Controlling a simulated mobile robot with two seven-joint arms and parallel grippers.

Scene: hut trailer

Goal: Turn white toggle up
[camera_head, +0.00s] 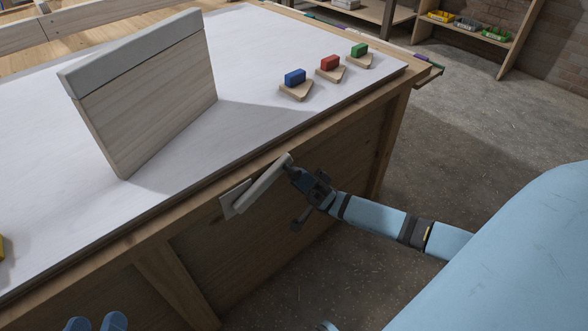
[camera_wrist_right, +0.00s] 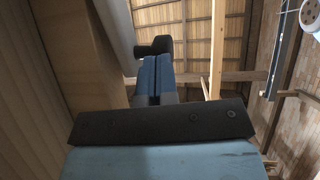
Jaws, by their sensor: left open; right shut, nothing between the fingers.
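The white toggle (camera_head: 262,186) is a pale bar on a light plate (camera_head: 231,203) fixed to the front side of the workbench. The bar slants up to the right, its upper end near the bench edge. My right gripper (camera_head: 298,177) is shut and empty, with its fingertips right by the bar's upper end; I cannot tell whether they touch. In the right wrist view the blue fingers (camera_wrist_right: 154,78) lie together, beside a pale bar (camera_wrist_right: 112,35) that looks like the toggle. My left gripper (camera_head: 96,323) shows only two spaced blue fingertips at the bottom left and is open, away from the toggle.
The workbench (camera_head: 240,130) has a white top with a wooden board (camera_head: 150,100) standing on it. Blue (camera_head: 294,77), red (camera_head: 330,63) and green (camera_head: 359,50) blocks sit on wooden bases at the far right. Floor is clear right of the bench. A shelf (camera_head: 470,35) stands behind.

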